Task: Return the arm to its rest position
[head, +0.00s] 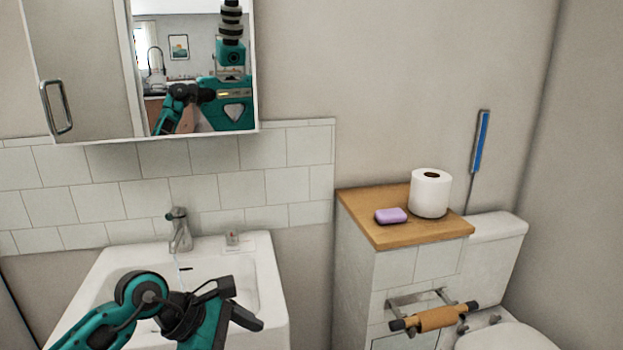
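My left arm (140,296) comes in from the lower left, bent over the white sink (262,275). Its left gripper (245,318) is over the right front part of the basin, with its black finger end toward the right. I see it from the side, so its opening is unclear, and no object shows in it. My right arm and gripper are not in this view.
A chrome faucet (180,232) stands behind the basin; a thin pale streak hangs below it. An open-looking mirror cabinet (85,65) is above. Right, a wooden-topped ledge (400,235) bears purple soap (391,216) and a paper roll (430,194), beside the toilet (505,336).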

